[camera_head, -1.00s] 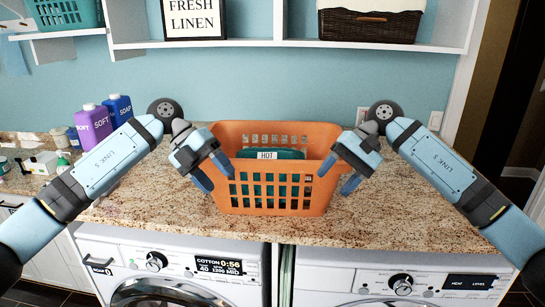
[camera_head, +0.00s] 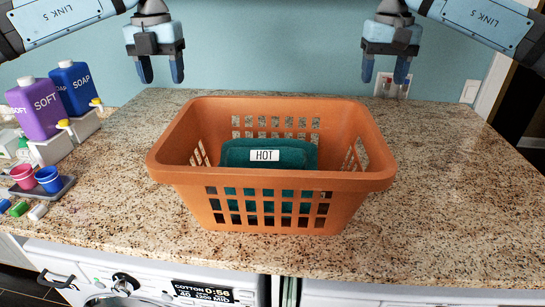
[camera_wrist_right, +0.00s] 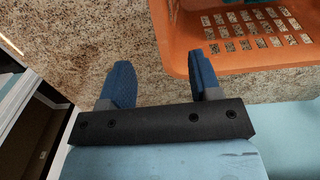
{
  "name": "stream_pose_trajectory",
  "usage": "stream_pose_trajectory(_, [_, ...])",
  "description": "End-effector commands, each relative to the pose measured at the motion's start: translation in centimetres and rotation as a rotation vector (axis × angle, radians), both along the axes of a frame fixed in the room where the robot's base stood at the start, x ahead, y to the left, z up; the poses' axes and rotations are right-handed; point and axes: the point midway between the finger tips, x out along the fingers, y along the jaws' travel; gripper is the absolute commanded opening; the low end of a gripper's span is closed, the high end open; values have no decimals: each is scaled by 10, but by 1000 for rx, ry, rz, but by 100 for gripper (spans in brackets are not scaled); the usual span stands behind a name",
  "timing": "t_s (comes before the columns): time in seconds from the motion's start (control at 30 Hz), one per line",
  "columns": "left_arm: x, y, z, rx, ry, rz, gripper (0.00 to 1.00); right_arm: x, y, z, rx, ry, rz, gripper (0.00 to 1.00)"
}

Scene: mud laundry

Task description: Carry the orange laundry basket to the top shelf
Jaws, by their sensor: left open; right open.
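The orange laundry basket (camera_head: 270,180) stands upright on the granite counter in the head view. A folded dark green cloth with a HOT label (camera_head: 265,154) lies inside it. My left gripper (camera_head: 162,70) is open and empty, raised above and behind the basket's left side. My right gripper (camera_head: 387,70) is open and empty, raised above and behind its right side. In the right wrist view the right fingers (camera_wrist_right: 160,85) are apart with nothing between them, and part of the basket (camera_wrist_right: 185,40) shows beside them. The top shelf is out of the head view.
The granite counter (camera_head: 440,200) is clear right of the basket. At left stand a purple SOFT bottle (camera_head: 37,108), a blue SOAP bottle (camera_head: 74,88) and a tray with small cups (camera_head: 45,187). A washer (camera_head: 140,285) is below. A wall outlet (camera_head: 392,86) is behind.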

Motion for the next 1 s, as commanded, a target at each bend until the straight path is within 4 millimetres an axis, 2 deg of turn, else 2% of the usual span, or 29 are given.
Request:
stream_pose_trajectory(0.13, [0, 0, -4, -1, 1, -1, 58, 0, 0, -4, 1, 1, 0, 58])
stream_pose_trajectory(0.27, [0, 0, -18, -1, 3, 0, 58, 0, 0, -18, 0, 3, -1, 58])
stream_pose_trajectory(0.7, [0, 0, -102, -2, 3, 0, 58, 0, 0, -102, 1, 3, -2, 58])
stream_pose_trajectory(0.83, [0, 0, -120, -1, 1, 0, 58, 0, 0, -121, 2, 2, -1, 58])
stream_pose_trajectory(1.0, [0, 0, -135, -2, 1, 0, 58, 0, 0, -135, 1, 1, -1, 58])
